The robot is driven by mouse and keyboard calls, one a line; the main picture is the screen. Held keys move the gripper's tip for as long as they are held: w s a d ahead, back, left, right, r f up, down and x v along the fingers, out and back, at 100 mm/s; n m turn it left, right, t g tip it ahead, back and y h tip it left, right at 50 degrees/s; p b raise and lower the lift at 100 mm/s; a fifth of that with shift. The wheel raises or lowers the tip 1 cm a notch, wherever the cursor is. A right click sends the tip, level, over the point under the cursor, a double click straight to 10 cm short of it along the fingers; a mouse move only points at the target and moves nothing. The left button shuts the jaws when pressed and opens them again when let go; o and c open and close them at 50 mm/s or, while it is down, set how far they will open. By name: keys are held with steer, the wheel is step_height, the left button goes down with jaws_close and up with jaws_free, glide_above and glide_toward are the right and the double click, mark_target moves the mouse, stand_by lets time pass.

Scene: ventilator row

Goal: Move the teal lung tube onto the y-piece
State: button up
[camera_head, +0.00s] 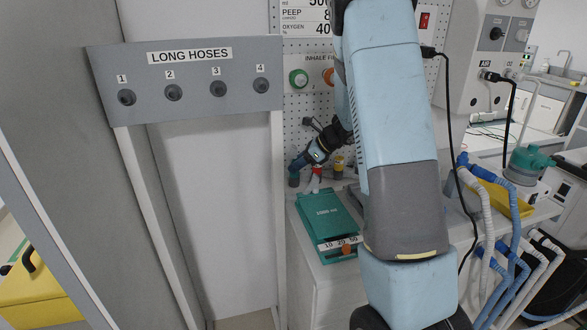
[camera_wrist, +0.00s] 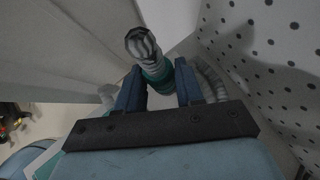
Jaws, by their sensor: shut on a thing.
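My gripper (camera_head: 298,165) is at the end of the arm, low in front of the pegboard and above the back left of the teal lung box (camera_head: 322,218). Its two blue fingers also show in the wrist view (camera_wrist: 160,88). They are shut on a tube with a teal collar (camera_wrist: 155,73) and a grey ribbed end (camera_wrist: 142,42) pointing away from the gripper. A pale ribbed hose (camera_wrist: 210,80) passes beside the right finger. In the head view the held tube is mostly hidden. I cannot clearly make out the y-piece.
The teal box lies on a white cabinet. A small yellow-topped part (camera_head: 339,164) stands near the pegboard. A grey LONG HOSES panel (camera_head: 185,80) with numbered ports is at left. Blue and white hoses (camera_head: 490,215) hang at right, by a yellow tray (camera_head: 508,198).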

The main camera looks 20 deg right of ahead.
jaws_close()
steer(key=shift+r, duration=0.25)
stand_by(0.3)
steer(key=shift+r, duration=2.35)
